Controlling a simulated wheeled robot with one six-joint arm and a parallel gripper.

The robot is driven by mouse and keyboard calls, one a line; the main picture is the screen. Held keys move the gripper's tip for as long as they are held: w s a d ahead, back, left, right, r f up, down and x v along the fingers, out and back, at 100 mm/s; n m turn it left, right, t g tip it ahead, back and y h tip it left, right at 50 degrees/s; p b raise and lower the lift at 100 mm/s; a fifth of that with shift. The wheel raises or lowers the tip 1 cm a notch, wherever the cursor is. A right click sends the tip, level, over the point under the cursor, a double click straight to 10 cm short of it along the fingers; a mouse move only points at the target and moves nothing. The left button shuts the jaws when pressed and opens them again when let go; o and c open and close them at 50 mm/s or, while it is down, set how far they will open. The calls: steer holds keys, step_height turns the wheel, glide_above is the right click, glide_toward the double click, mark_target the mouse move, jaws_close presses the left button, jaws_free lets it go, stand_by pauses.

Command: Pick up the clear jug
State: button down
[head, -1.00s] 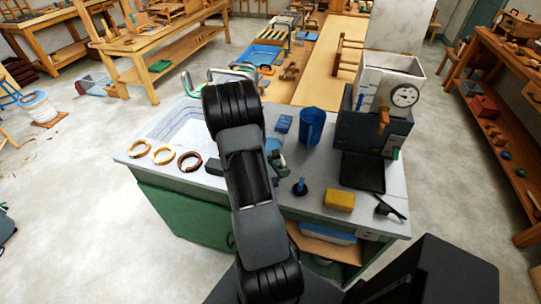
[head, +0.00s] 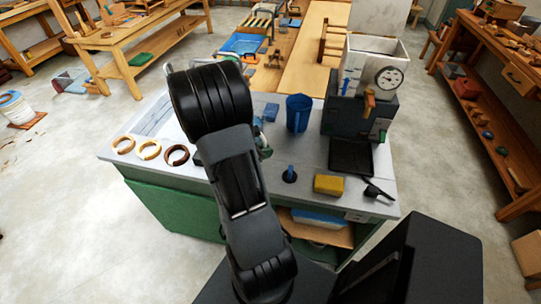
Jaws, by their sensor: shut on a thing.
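I cannot make out a clear jug in the head view. My own arm covers the middle of the counter (head: 230,187) and the sink area, and hides what lies behind it. My gripper is hidden behind the arm, so its fingers and anything in them do not show. An opaque blue jug (head: 298,114) stands upright on the counter, right of my arm. A small, partly hidden greenish item (head: 263,147) shows at the arm's right edge; I cannot tell what it is.
Three rings, the nearest dark brown (head: 177,155), lie left of my arm. A yellow sponge (head: 328,184), a blue-handled tool (head: 290,174) and a black scoop (head: 377,191) lie at the front right. A dark machine with a dial (head: 390,77) stands behind a black tray (head: 351,157).

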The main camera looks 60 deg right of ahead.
steer(key=s+r+v, duration=0.2)
steer(key=v, duration=1)
steer(key=shift+a+b, duration=0.3)
steer(key=shift+a, duration=0.05)
steer(key=shift+s, duration=0.1)
steer(key=c, duration=1.7)
jaws_free()
jaws_close()
